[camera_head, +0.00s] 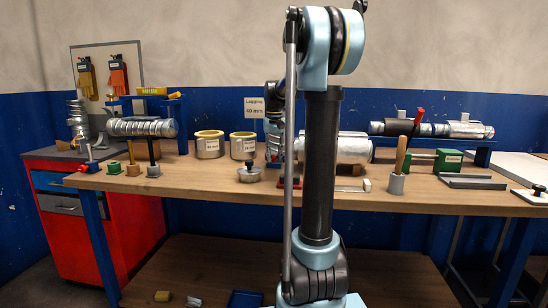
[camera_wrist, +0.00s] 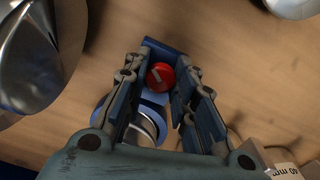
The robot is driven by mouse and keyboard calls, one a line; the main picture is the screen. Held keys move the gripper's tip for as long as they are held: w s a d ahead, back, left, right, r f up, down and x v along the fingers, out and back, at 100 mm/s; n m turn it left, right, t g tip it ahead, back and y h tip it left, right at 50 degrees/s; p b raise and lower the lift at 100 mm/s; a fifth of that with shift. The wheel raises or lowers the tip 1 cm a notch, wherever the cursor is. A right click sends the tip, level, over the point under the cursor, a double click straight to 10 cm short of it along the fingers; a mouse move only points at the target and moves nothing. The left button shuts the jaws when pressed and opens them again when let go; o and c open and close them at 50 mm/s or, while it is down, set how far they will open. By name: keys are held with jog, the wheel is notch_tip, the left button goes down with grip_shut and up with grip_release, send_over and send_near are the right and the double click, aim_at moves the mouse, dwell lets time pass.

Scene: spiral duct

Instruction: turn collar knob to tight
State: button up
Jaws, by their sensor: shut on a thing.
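A round red knob (camera_wrist: 160,76) with a pale pointer mark shows in the wrist view between the fingertips of my gripper (camera_wrist: 163,80). The fingers are shut on the knob, one on each side of it. The mark runs slantwise in the picture; I see no readable tight label beside it. Blue and shiny metal parts (camera_wrist: 148,122) lie behind the knob, partly hidden by the fingers. In the head view, my arm covers the middle of the bench and the knob cannot be made out.
The wooden bench (camera_head: 225,183) holds two tins (camera_head: 209,145), a silver duct (camera_head: 142,127) at left and a large metal cylinder (camera_head: 350,148) near my arm. A duct with a black collar and red lever (camera_head: 419,114) stands right. Shiny metal (camera_wrist: 30,60) is close left in the wrist view.

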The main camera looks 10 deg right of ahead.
jog(key=m, duration=1.2)
jog(key=shift+a+m, duration=0.1)
jog(key=shift+m, duration=0.3)
jog(key=m, duration=0.6)
jog(key=shift+w, duration=0.1)
jog(key=m, duration=0.6)
jog(key=shift+w+m, duration=0.1)
jog(key=shift+m, duration=0.2)
jog(key=o, duration=1.1)
jog(key=shift+r, duration=0.1)
notch_tip(320, 180, up, 12)
jog(key=shift+f, duration=0.15)
